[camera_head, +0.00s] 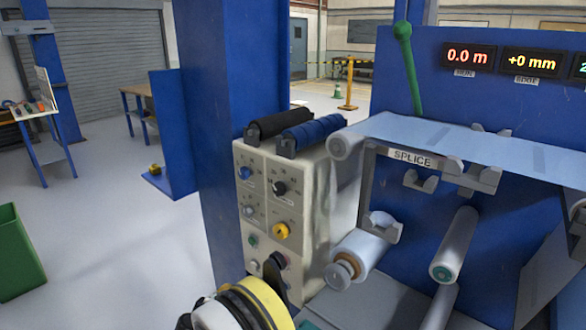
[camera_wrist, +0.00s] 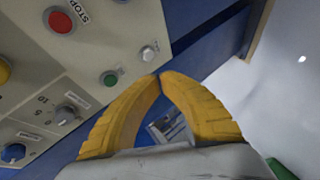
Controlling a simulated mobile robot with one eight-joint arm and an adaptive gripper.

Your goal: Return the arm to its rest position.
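My gripper (camera_wrist: 162,77) shows in the wrist view as two yellow ribbed fingers. They curve inward and their tips meet, with nothing held between them. The fingers are in front of the control panel (camera_wrist: 55,100), beside its green button (camera_wrist: 108,79) and below the red STOP button (camera_wrist: 60,20). In the head view my arm (camera_head: 245,305), with a yellow band, reaches up from the bottom edge before the panel's lower part. The gripper fingers cannot be made out there.
The beige control panel (camera_head: 255,190) stands against a blue column (camera_head: 215,120). Right of it are a film web (camera_head: 450,140), a white roll (camera_head: 360,250) and a grey roller (camera_head: 455,245). A green bin (camera_head: 18,255) stands at left. The floor (camera_head: 120,215) between is clear.

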